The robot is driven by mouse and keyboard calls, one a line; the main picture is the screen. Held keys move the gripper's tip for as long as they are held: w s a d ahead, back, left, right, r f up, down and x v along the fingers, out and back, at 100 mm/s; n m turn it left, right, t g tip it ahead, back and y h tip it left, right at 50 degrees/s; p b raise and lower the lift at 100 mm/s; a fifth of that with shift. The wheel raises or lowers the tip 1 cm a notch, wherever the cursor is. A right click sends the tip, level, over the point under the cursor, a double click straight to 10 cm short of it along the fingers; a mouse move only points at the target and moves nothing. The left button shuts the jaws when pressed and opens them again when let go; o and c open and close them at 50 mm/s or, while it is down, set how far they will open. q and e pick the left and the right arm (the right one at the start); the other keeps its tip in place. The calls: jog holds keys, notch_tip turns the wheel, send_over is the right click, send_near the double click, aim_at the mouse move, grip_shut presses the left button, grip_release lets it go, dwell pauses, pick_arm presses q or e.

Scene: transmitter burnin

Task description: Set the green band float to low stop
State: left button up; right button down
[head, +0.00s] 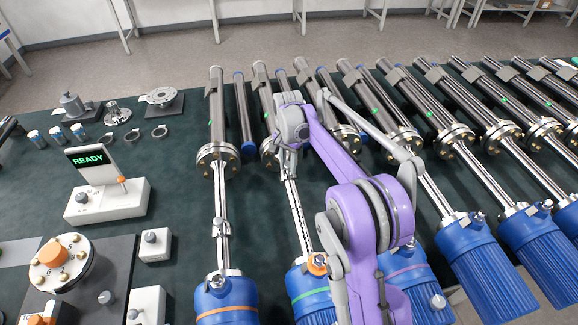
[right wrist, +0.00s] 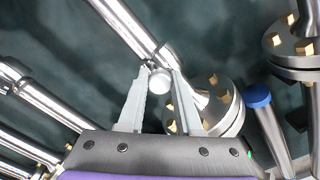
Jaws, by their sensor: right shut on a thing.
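The green band transmitter has a blue ribbed housing with a green band (head: 312,294) at the bottom middle of the head view. Its silver rod (head: 296,210) runs from there up to a flange and a grey tube. My right gripper (head: 287,158) is over the rod's far end, close to the flange. In the right wrist view, its two grey fingers (right wrist: 160,82) are shut on a small round silver knob (right wrist: 159,81) on the rod's collar. The flange (right wrist: 222,110) with brass bolts is just beside the fingers. My left gripper is out of view.
An orange band transmitter (head: 226,307) lies to the left, and several similar ones lie to the right. A white box (head: 105,201) with a READY screen and an orange-tipped lever stands on the left. An orange dial (head: 52,254) is at front left.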

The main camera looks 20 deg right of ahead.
jog(key=shift+w+r, duration=0.1)
jog(key=shift+w, duration=0.05)
jog(key=c, duration=0.6)
grip_release()
jog(key=shift+w, duration=0.1)
notch_tip(320, 180, up, 11)
jog(key=shift+f+p, duration=0.15)
jog(key=shift+p, duration=0.25)
jog(key=shift+f, duration=0.1)
